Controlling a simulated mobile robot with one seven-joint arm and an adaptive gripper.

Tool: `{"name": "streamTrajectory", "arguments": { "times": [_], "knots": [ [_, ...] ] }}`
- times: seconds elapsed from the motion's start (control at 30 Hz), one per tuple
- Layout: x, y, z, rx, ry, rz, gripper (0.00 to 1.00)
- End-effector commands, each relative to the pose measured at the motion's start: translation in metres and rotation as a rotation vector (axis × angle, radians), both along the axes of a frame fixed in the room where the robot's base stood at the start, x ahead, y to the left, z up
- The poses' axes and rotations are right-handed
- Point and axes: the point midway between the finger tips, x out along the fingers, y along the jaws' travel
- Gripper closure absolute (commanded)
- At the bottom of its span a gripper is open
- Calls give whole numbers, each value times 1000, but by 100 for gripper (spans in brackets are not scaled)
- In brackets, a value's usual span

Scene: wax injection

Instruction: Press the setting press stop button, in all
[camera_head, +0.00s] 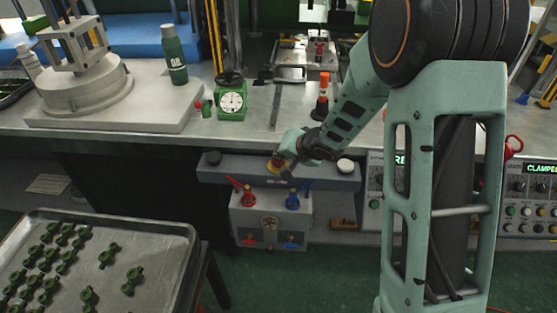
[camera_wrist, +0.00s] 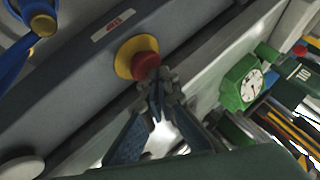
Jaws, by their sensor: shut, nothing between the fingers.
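The stop button is a red mushroom button (camera_wrist: 146,68) on a yellow collar, set in a grey bar (camera_head: 225,170) along the front of the bench. In the wrist view my gripper (camera_wrist: 157,88) is shut, with its fingertips at the edge of the red button; whether they touch it I cannot tell. In the head view my gripper (camera_head: 283,158) is over the button, and only a little of the red and yellow (camera_head: 276,164) shows beside it. A small label (camera_wrist: 114,24) is on the bar beside the button.
A pale round button (camera_head: 345,165) and a dark one (camera_head: 213,158) sit on the same bar. Below is a box with red and blue valves (camera_head: 270,215). A green dial gauge (camera_head: 231,103) stands on the bench. A tray of green parts (camera_head: 150,232) is at lower left.

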Motion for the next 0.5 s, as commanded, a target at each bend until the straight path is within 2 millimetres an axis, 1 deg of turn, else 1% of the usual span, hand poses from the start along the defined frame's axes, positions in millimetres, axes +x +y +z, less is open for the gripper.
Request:
{"name": "streamTrajectory", "arguments": {
  "times": [0.5],
  "knots": [
    [0, 0, -7, 0, 1, 1, 100]
  ]
}}
